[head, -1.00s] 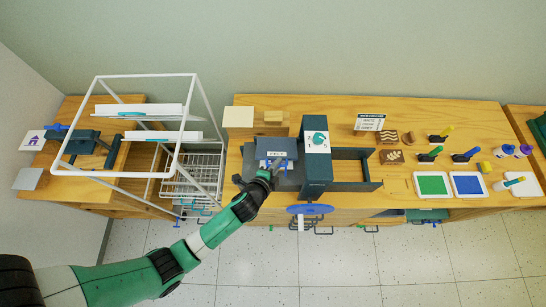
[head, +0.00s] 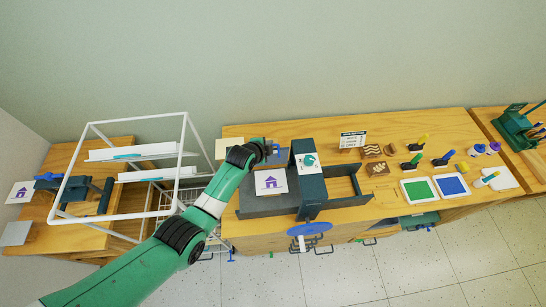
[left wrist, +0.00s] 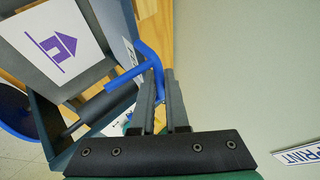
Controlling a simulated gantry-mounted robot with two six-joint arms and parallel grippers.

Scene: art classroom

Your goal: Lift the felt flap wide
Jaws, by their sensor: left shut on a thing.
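The felt flap (head: 286,154) is a blue-grey panel at the back of the press bed (head: 255,206). It is raised off the bed, partly behind my arm. Its blue handle (head: 276,149) also shows in the left wrist view (left wrist: 148,58), beside a white label seen at a steep angle. My left gripper (head: 268,148) is shut on the handle; its two fingers (left wrist: 158,85) are around the blue bar. A white sheet with a purple house (head: 271,182) lies uncovered on the bed, also in the left wrist view (left wrist: 60,38). My right gripper is not in view.
The dark press frame (head: 309,188) stands right of the sheet, with a blue wheel (head: 309,228) in front. A white wire rack (head: 120,215) stands left. Green (head: 415,189) and blue (head: 453,186) ink trays lie on the right of the bench.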

